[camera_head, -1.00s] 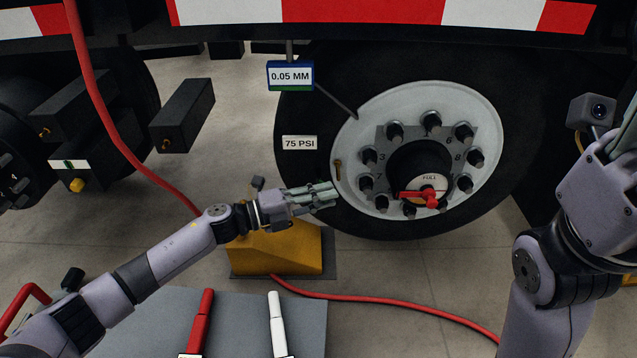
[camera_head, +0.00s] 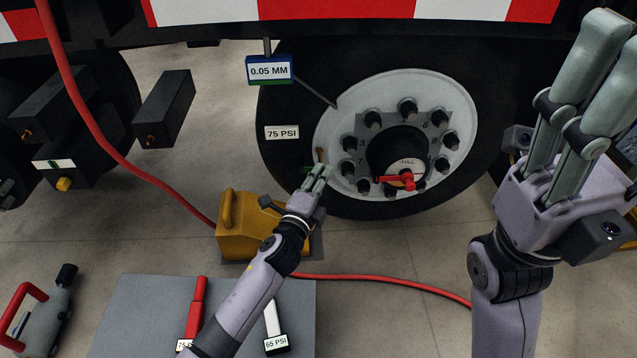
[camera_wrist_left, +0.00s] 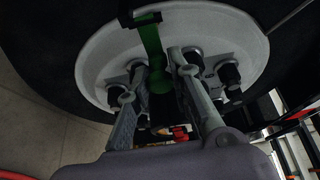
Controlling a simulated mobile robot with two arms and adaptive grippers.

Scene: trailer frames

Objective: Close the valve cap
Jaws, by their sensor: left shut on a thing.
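The wheel (camera_head: 335,130) has a pale rim, with a short brass valve stem (camera_head: 320,155) at its lower left. My left gripper (camera_head: 318,178) is at the rim, just below the stem. In the left wrist view my left gripper (camera_wrist_left: 157,75) has its fingers on either side of a green part (camera_wrist_left: 150,42) and is shut on it. The green part looks like the valve cap, with a black piece at its upper end; a sliver of it shows in the head view. My right gripper (camera_head: 600,90) is raised at the right, empty, its fingers apart.
A red lever (camera_head: 402,181) sits on the hub among several dark lug nuts. A yellow block (camera_head: 240,225) stands below the wheel. A red hose (camera_head: 150,182) crosses the floor. A grey mat (camera_head: 140,310) holds red and white tools.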

